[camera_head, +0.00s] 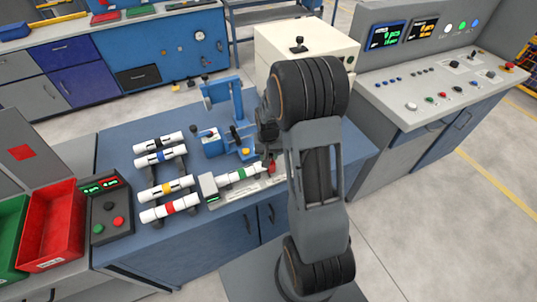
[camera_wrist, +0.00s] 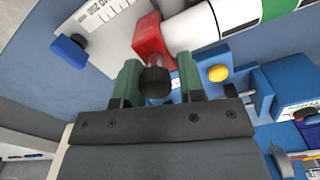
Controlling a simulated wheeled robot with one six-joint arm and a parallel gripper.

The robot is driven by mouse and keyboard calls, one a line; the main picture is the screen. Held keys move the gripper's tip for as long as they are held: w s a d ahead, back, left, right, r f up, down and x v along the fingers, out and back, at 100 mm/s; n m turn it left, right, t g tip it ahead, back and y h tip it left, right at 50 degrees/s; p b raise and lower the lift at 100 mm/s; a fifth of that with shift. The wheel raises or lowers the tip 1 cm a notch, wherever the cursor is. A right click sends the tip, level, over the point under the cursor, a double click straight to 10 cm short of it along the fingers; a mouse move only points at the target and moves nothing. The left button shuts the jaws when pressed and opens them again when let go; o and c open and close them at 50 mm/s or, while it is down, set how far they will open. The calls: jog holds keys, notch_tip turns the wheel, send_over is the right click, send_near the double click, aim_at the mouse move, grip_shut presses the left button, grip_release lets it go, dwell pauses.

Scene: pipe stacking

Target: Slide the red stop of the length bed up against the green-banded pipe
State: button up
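The white green-banded pipe (camera_head: 238,175) lies along the pale length bed (camera_head: 245,191); its white end shows in the wrist view (camera_wrist: 190,27). The red stop (camera_wrist: 150,38) stands at that end of the pipe, touching it or very close; I cannot tell which. In the head view the red stop (camera_head: 271,167) is partly hidden by my arm. A black knob (camera_wrist: 155,82) sticks out from the stop. My gripper (camera_wrist: 158,78) has its two green fingers on either side of this knob, with a narrow gap at the right finger. It looks open.
Banded pipes, such as the red-banded one (camera_head: 170,208), lie on a rack to the left. A blue device with a yellow button (camera_wrist: 218,73) stands close behind the bed. A blue knob (camera_wrist: 70,48) sits by the bed's scale. A control box (camera_head: 108,208) stands at the left.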

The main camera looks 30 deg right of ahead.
jog(key=o, duration=0.6)
jog(key=shift+s+a+f, duration=0.1)
jog(key=shift+a, duration=0.4)
jog(key=shift+o, duration=0.9)
jog(key=shift+a, duration=0.2)
jog(key=shift+d, duration=0.1)
jog(key=shift+d, duration=0.1)
jog(key=shift+r, duration=0.4)
notch_tip(320, 180, up, 13)
jog(key=shift+b, duration=0.45)
jog(key=shift+r, duration=0.1)
